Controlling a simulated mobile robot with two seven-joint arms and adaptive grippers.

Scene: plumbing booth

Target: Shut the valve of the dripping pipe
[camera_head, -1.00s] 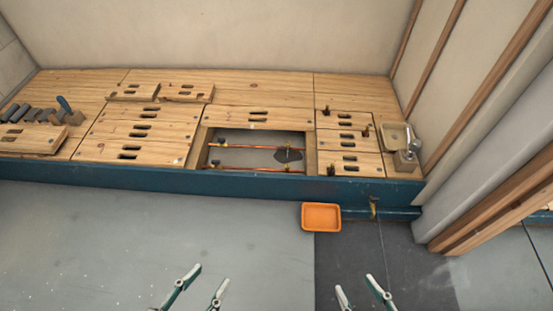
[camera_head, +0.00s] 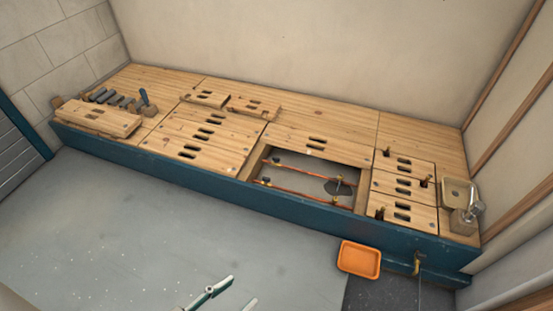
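An open hatch in the raised wooden floor shows two copper pipes, a far one (camera_head: 305,170) and a near one (camera_head: 305,194), running roughly left to right. Small brass fittings, perhaps valves, sit on them, one at the right end of the near pipe (camera_head: 336,201). A dark patch (camera_head: 340,187) lies under the pipes near the right end. I cannot tell which pipe drips. My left gripper (camera_head: 243,289) is at the bottom edge, over the grey floor, fingers apart and empty, well short of the hatch. My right gripper is out of view.
An orange tray (camera_head: 359,259) lies on the floor before the blue platform edge (camera_head: 200,180), beside a brass tap (camera_head: 418,263). Loose boards (camera_head: 254,107) and tools (camera_head: 112,98) lie on the platform. A basin (camera_head: 457,192) stands at the right.

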